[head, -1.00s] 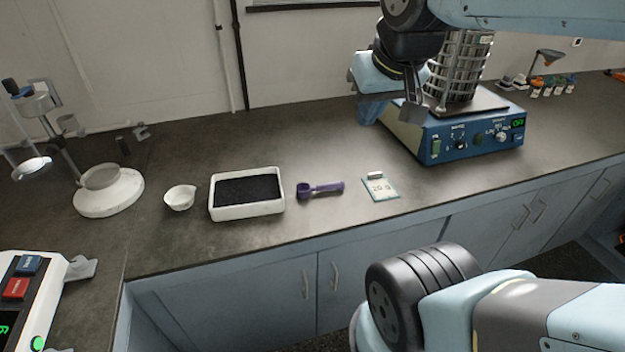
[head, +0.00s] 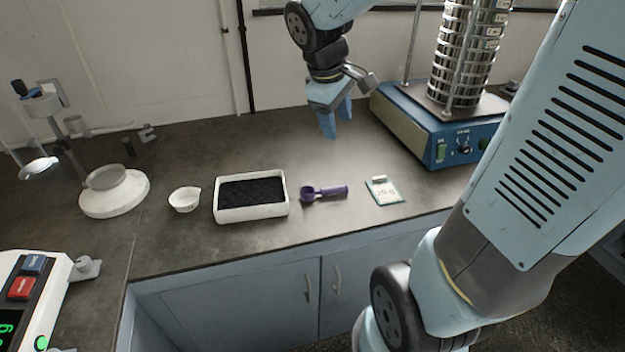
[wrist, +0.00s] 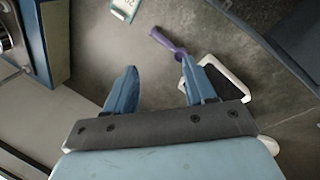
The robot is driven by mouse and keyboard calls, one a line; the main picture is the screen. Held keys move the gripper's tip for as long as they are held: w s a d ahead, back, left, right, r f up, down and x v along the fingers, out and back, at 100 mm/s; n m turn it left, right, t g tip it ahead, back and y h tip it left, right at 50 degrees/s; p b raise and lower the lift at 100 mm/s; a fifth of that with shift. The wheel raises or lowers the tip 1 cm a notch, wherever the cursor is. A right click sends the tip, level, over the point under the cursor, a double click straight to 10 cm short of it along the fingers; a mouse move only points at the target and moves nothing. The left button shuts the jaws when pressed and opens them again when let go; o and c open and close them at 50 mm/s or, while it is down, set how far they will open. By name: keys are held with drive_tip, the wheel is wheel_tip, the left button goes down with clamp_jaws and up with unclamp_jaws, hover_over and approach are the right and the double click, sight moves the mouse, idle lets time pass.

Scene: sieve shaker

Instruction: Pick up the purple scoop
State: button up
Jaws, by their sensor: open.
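The purple scoop (head: 325,192) lies on the dark counter between the white tray and a small card. Its bowl end points left, toward the tray, and its handle points right. My gripper (head: 336,122) is above the counter, behind the scoop in the head view, fingers pointing down, open and empty. In the wrist view the scoop's handle (wrist: 163,38) shows beyond the two blue fingers of my gripper (wrist: 158,85). The scoop's bowl end is partly hidden there by the right finger. The gripper is apart from the scoop.
The white tray (head: 252,212) holds dark granules. A small white cup (head: 184,199) stands left of it. The card (head: 383,191) lies right of the scoop. The blue sieve shaker (head: 440,140) with its sieve stack stands at the back right. Counter behind the scoop is clear.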

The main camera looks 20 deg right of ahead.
drive_tip(key=w+a+f+n+g+h, duration=0.1)
drive_tip(key=w+a+f+n, duration=0.1)
drive_tip(key=w+f+n, duration=0.3)
drive_tip(key=n+g, duration=0.1)
drive_tip(key=n, duration=0.3)
approach(322, 189)
drive_tip(key=shift+h, duration=0.4)
drive_tip(key=x, duration=0.4)
drive_tip(key=shift+w+a+f, duration=0.15)
drive_tip(key=shift+w+a, duration=0.05)
drive_tip(key=shift+w, duration=0.2)
drive_tip(key=shift+s+x, duration=0.15)
drive_tip(key=shift+x, duration=1.2)
drive_tip(key=shift+s+x, duration=0.1)
drive_tip(key=shift+x, duration=1.25)
drive_tip(key=shift+a, duration=0.15)
drive_tip(key=shift+c, duration=0.3)
clamp_jaws()
